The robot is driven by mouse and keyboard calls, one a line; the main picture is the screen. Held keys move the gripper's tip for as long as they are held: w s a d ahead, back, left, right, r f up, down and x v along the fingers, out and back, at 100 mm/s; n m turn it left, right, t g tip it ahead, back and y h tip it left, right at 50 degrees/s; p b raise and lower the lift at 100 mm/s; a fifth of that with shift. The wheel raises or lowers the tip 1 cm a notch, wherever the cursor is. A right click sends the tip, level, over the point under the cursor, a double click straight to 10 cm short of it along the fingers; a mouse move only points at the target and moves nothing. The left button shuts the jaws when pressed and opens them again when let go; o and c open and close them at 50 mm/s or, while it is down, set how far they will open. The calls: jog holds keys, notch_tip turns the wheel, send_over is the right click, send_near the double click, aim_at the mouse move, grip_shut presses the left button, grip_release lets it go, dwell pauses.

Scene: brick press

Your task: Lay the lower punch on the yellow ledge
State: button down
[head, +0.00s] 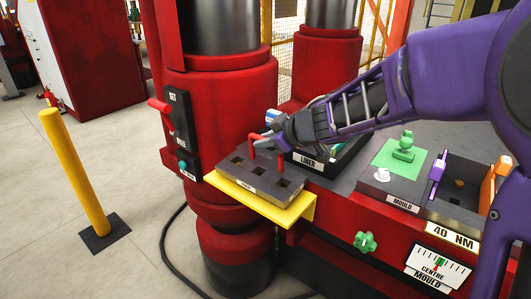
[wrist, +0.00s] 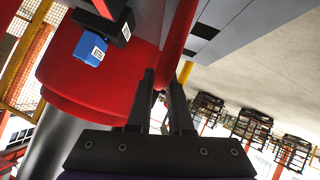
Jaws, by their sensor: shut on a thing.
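The lower punch (head: 262,181) is a flat grey plate with dark square openings, a small label on its front edge and a red handle. In the head view it is level, over the yellow ledge (head: 304,207); I cannot tell whether it rests on it or hangs just above. My gripper (head: 273,138) is shut on the red handle (head: 253,148). In the wrist view the fingers (wrist: 163,95) surround part of the red handle, and the grey plate (wrist: 232,20) shows at the top. The contact under the plate is hidden.
A thick red press column (head: 222,95) with a control box (head: 183,135) stands left of the ledge. A black tray labelled LINER (head: 308,161) lies right behind it. A green mould pad (head: 398,157), knob (head: 365,242) and gauge (head: 438,263) are further right. A yellow post (head: 75,172) stands left.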

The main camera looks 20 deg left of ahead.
notch_tip(320, 180, down, 2)
jog(key=shift+f+b, duration=0.1)
jog(key=shift+b, duration=0.4)
jog(key=c, duration=0.8)
grip_release()
jog(key=shift+c, duration=0.2)
jog(key=p+v, duration=0.4)
jog(key=v, duration=0.8)
jog(key=shift+p, duration=0.4)
